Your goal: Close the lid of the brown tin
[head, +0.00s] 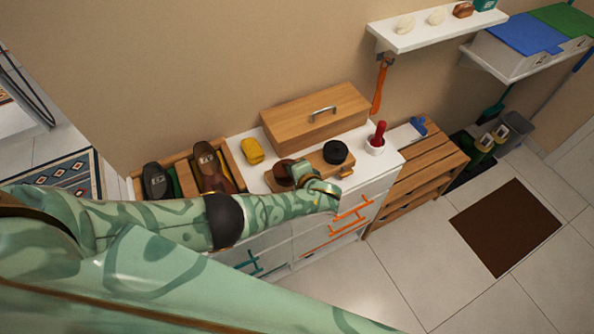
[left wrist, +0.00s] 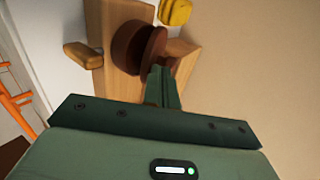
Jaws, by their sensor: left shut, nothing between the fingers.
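My right gripper is not in view.
A black round tin (head: 335,152) sits on the same wooden board (head: 318,160). Open floor lies to the right.

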